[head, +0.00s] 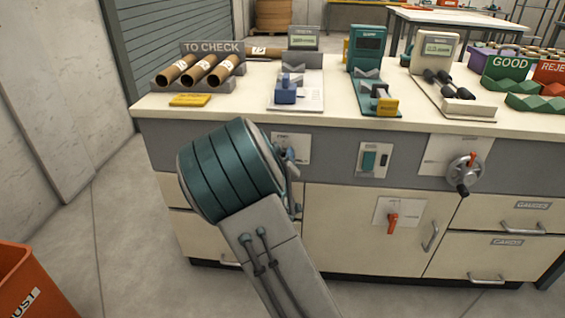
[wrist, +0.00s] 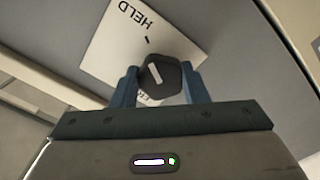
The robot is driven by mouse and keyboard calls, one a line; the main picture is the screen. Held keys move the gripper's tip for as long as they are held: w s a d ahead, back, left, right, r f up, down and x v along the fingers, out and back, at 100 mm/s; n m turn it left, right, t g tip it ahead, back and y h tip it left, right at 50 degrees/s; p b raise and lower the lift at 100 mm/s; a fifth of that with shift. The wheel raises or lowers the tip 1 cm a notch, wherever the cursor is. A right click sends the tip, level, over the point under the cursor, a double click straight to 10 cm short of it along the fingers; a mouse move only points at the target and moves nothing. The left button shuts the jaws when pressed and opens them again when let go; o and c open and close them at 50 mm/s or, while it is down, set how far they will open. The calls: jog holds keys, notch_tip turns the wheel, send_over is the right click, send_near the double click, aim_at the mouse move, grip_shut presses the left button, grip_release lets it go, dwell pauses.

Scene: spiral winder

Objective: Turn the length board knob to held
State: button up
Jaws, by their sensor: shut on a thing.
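The length board knob (wrist: 166,82) is dark, with a white pointer bar. It sits on a white plate (wrist: 108,58) marked HELD, which appears upside down in the wrist view. A second label at the plate's other end is mostly hidden. The pointer bar leans up and slightly left, roughly toward the small dark tick near HELD. My gripper (wrist: 161,85) has its two blue fingers shut on the knob, one on each side. In the head view, the white plate (head: 301,146) shows beside my gripper (head: 290,158); my arm hides much of the knob there.
The plate is on the grey front panel under the bench top (head: 240,109). To its right are a green switch (head: 369,160), a crank handle (head: 465,170) and a red handle (head: 392,222). An orange bin (head: 25,280) stands at lower left. Gauges and tubes stand on the bench.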

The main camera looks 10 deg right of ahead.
dwell(0.5)
jog(key=o, duration=1)
jog(key=shift+c, duration=0.2)
jog(key=shift+a, duration=0.1)
jog(key=p+v, duration=0.2)
jog(key=v, duration=1.2)
jog(key=shift+p, duration=0.3)
